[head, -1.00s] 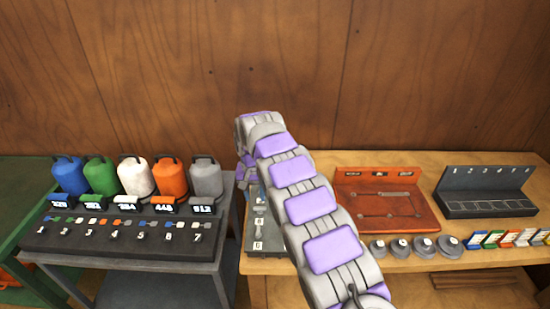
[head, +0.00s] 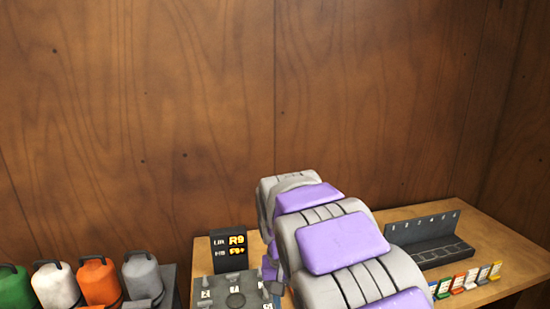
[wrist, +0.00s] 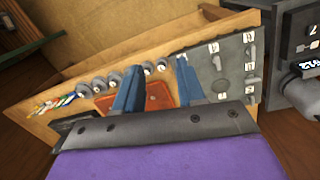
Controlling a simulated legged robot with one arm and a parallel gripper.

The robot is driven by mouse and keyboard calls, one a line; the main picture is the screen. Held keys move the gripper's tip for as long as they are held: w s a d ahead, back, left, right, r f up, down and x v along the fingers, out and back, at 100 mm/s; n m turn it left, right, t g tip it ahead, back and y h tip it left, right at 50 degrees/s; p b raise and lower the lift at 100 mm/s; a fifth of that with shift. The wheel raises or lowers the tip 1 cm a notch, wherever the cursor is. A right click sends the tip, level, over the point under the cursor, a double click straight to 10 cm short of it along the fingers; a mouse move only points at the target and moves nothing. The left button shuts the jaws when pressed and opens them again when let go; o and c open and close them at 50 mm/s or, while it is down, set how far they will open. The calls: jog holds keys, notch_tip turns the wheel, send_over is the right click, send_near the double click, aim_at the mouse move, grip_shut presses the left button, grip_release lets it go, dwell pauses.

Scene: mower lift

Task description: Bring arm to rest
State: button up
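My arm, grey with purple pads, rises from the bottom right of the head view to the middle, bent away at its far end. My gripper (wrist: 158,65) is hidden behind the arm in the head view. In the wrist view its two blue fingers stand apart with nothing held between them. They are above the wooden workbench (wrist: 190,38). An orange tray (wrist: 103,104) lies beyond the fingers, partly covered by them.
A grey panel with levers (wrist: 235,75) and a black display (head: 229,250) stand left of my arm. Several canisters (head: 142,277) are at the lower left. A dark slotted rack (head: 430,240) and small coloured cards (head: 470,279) are at right. A wooden wall (head: 150,120) closes the back.

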jog(key=s+d+f, duration=0.2)
jog(key=s+d, duration=0.1)
jog(key=s, duration=0.7)
jog(key=s+d+f+b, duration=0.1)
jog(key=s+d, duration=0.3)
jog(key=s, duration=0.7)
jog(key=s+d+f+g+y+b, duration=0.1)
jog(key=s+d, duration=0.3)
jog(key=s, duration=0.6)
jog(key=shift+s+f, duration=0.25)
jog(key=shift+f, duration=0.55)
